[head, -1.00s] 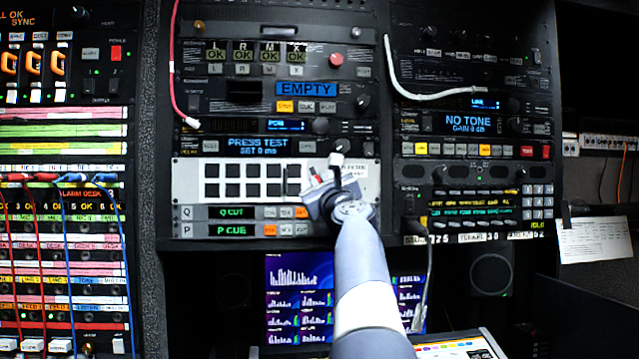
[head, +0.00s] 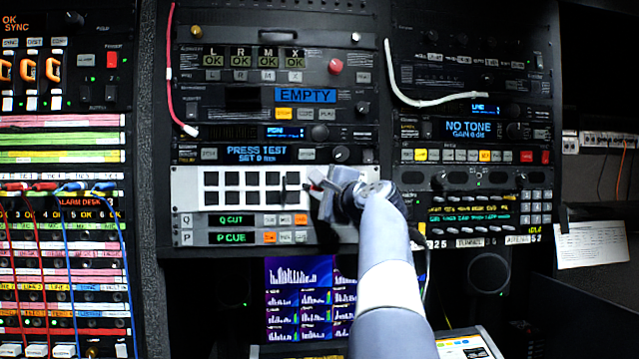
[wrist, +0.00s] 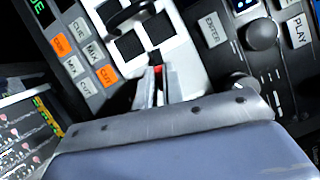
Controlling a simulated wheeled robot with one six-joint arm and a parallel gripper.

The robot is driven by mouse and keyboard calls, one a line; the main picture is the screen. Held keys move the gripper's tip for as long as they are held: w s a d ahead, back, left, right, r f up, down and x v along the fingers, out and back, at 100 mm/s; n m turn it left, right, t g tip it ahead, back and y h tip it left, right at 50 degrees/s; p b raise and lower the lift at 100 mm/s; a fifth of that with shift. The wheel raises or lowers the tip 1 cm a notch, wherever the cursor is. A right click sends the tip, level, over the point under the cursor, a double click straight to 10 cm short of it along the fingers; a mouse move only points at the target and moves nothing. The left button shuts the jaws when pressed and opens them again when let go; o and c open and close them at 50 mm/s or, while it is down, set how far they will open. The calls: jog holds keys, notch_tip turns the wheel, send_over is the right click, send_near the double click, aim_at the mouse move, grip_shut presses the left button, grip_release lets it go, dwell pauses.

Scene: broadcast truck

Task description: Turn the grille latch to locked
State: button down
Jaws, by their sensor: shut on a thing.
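The grille is a white panel (head: 240,172) with two rows of black square openings, in the middle rack in the head view. Its white face also shows in the wrist view (wrist: 178,52). A dark handle (head: 283,189) stands on its right part; in the wrist view it is a black bow (wrist: 125,13). My gripper (head: 318,182) is at the grille's right end. In the wrist view my gripper (wrist: 158,85) is shut on a small black and red piece, the latch (wrist: 156,62). The fingers hide most of the latch, so its angle cannot be told.
Button rows Q and P (head: 232,228) lie just below the grille. The PRESS TEST unit (head: 257,152) with its knob (head: 341,154) is just above. A red cable (head: 172,85) and a white cable (head: 430,98) hang on the racks. Screens (head: 298,290) stand lower down.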

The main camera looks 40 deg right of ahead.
jog(key=shift+n+g+p, duration=0.5)
jog(key=shift+n+p, duration=0.15)
jog(key=shift+n, duration=0.45)
jog(key=c, duration=1.5)
grip_release()
jog(key=s+b, duration=0.1)
jog(key=s, duration=0.2)
jog(key=s+a+b, duration=0.1)
jog(key=s, duration=0.3)
jog(key=s+b, duration=0.1)
jog(key=s, duration=0.2)
jog(key=shift+s+a+b, duration=0.3)
jog(key=shift+a+b, duration=0.05)
jog(key=shift+b, duration=0.05)
jog(key=shift+w+r, duration=0.1)
